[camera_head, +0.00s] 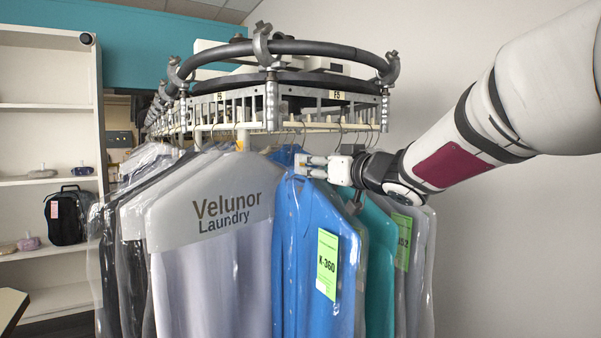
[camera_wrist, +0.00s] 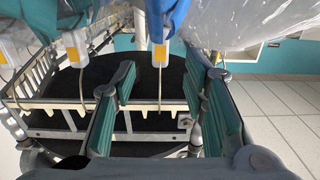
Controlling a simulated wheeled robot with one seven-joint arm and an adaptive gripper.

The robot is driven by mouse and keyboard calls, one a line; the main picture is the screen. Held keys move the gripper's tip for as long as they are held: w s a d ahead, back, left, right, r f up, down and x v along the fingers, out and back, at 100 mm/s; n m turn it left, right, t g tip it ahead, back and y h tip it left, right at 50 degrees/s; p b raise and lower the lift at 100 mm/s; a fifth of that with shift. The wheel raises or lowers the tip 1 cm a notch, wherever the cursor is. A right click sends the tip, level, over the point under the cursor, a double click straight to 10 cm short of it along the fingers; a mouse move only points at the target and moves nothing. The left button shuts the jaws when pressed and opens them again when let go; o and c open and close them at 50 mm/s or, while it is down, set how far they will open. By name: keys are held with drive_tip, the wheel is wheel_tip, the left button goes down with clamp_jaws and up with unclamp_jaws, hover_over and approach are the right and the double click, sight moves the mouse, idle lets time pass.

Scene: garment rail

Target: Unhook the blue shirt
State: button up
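The blue shirt (camera_head: 298,255) hangs in clear plastic on the rail, with a green K-360 label (camera_head: 327,263) on its front. My gripper (camera_head: 308,166) is at the top of this shirt, just below the rail. In the wrist view, blue cloth (camera_wrist: 170,18) shows at the top edge, with a white-and-orange piece (camera_wrist: 160,54) and a thin hanger hook (camera_wrist: 160,92) below it. My gripper (camera_wrist: 162,82) is open there, with one green-padded finger on each side of the hook. Neither finger clearly touches the hook.
The round garment rail (camera_head: 285,48) has a slotted rack (camera_head: 228,107) beneath it. A Velunor Laundry garment (camera_head: 210,225) hangs close on the left, and a teal garment (camera_head: 380,265) and grey ones hang on the right. Another hook (camera_wrist: 82,85) is left of my fingers.

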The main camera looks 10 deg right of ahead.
sight(310, 180)
drive_tip(key=b+x, duration=0.1)
drive_tip(key=x, duration=0.2)
drive_tip(key=shift+w+a+f+b, duration=0.1)
drive_tip(key=shift+w+b, duration=0.05)
drive_tip(key=shift+b, duration=0.15)
drive_tip(key=shift+x, duration=2.45)
clamp_jaws()
drive_tip(key=shift+r+p, duration=1.8)
drive_tip(key=shift+p, duration=0.25)
drive_tip(key=shift+p+v, duration=1.95)
drive_tip(key=shift+v, duration=1.6)
